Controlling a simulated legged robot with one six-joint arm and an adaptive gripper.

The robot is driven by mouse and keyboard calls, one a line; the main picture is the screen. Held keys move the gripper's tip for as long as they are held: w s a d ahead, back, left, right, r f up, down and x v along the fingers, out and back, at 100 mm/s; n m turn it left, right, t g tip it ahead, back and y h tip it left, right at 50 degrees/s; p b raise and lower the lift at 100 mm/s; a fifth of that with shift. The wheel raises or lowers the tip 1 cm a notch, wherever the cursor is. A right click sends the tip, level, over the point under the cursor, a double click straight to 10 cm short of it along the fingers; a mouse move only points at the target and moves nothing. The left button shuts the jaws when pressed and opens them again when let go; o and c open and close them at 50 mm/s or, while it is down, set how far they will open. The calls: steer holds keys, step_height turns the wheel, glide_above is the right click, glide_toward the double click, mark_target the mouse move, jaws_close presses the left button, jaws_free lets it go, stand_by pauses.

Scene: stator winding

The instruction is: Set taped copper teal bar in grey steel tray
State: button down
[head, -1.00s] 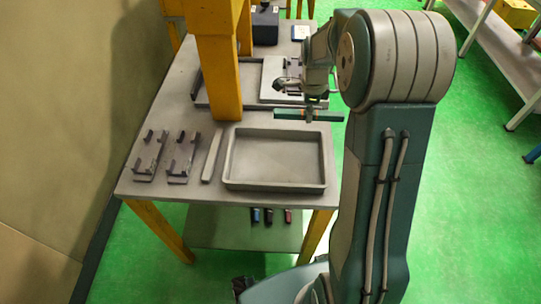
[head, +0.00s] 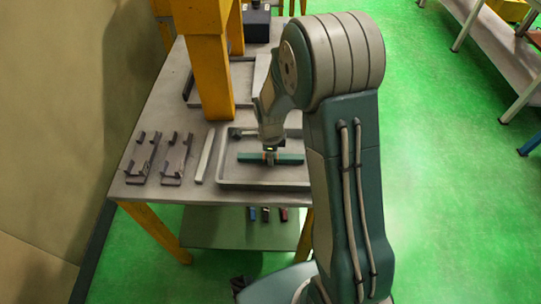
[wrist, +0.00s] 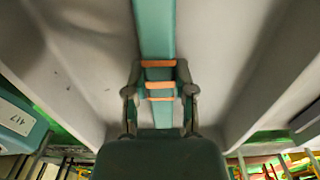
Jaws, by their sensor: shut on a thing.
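The teal bar (head: 289,159) is in my gripper (head: 270,155), over the grey steel tray (head: 221,168) at the table's front in the head view. In the wrist view the bar (wrist: 154,25) runs up the picture, with copper-coloured tape bands (wrist: 159,85) between the two fingers of my gripper (wrist: 159,92). The fingers are shut on the bar at the bands. The bar lies level and crosswise in the tray's outline. I cannot tell whether it touches the tray floor. My arm hides the tray's right side.
Two dark bracket stands (head: 175,158) and a pale flat strip (head: 205,155) lie left of the tray. A yellow post (head: 213,80) rises close behind it. Another tray (head: 191,92) sits farther back. Several small coloured items (head: 266,214) are on the lower shelf.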

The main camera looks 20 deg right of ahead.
steer(key=shift+a+f, duration=0.15)
steer(key=shift+a, duration=0.1)
steer(key=shift+c, duration=2.2)
jaws_free()
steer(key=shift+d, duration=0.1)
steer(key=s+r+n+t, duration=0.1)
steer(key=s+r+n, duration=0.35)
steer(key=r, duration=0.65)
steer(key=s+r+n+t, duration=0.2)
steer(key=s+r+n, duration=0.25)
steer(key=r, duration=0.75)
steer(key=s+r+n+t, duration=0.2)
steer(key=s+r+n, duration=0.2)
steer(key=s+n, duration=0.8)
steer(key=shift+r+n+t, duration=0.3)
steer(key=shift+r+t, duration=0.05)
steer(key=shift+t, duration=0.05)
steer(key=shift+w, duration=0.1)
